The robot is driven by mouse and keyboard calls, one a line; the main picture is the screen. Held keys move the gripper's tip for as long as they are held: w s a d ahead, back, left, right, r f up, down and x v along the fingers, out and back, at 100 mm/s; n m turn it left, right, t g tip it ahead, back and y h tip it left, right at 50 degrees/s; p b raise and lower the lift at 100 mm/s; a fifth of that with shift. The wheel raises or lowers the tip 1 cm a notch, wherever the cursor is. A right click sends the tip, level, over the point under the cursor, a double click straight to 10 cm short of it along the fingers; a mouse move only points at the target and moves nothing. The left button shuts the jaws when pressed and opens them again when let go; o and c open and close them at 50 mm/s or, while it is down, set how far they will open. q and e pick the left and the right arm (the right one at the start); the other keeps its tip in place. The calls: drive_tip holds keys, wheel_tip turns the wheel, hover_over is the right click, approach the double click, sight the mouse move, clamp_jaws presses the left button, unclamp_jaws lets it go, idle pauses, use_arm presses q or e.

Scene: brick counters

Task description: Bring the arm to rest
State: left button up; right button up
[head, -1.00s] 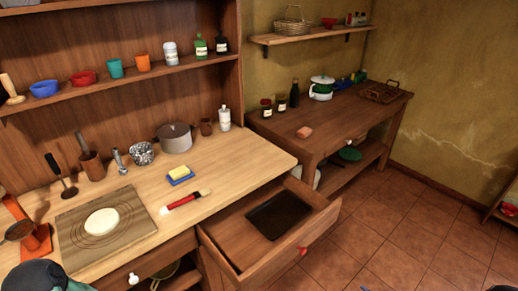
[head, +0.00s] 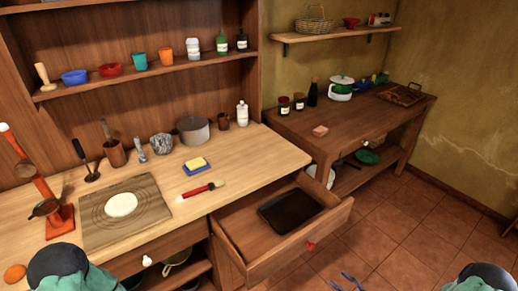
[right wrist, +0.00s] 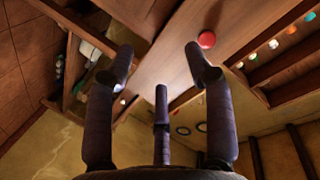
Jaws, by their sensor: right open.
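My right gripper (head: 350,282) shows at the bottom edge of the head view, over the tiled floor in front of the open drawer. In the right wrist view its dark fingers (right wrist: 160,72) are spread apart with nothing between them. The drawer (head: 262,270) stands pulled out below the counter, with a dark tray (head: 289,211) in it. Its red knob (head: 310,246) is apart from the gripper; a red knob (right wrist: 207,39) also shows beyond the fingers in the right wrist view. My left gripper is out of view; only part of that arm shows at bottom left.
The wooden counter (head: 245,165) holds dough on a board (head: 150,227), a brush (head: 198,191), a sponge (head: 196,164) and a pot (head: 193,130). A side table (head: 350,125) stands at the right. The floor (head: 400,220) right of the drawer is clear.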

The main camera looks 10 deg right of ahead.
drive_tip(key=w+a+f+m+g, duration=0.1)
drive_tip(key=w+a+f+g, duration=0.2)
drive_tip(key=a, duration=0.5)
drive_tip(key=a+f+g, duration=0.4)
drive_tip(key=a+f, duration=0.1)
drive_tip(key=a, duration=0.3)
drive_tip(key=s+a+f+g, duration=0.1)
drive_tip(key=s+a+g, duration=0.6)
drive_tip(key=s+a, duration=0.6)
drive_tip(key=shift+s+a+h, duration=0.25)
drive_tip(key=shift+h, duration=0.05)
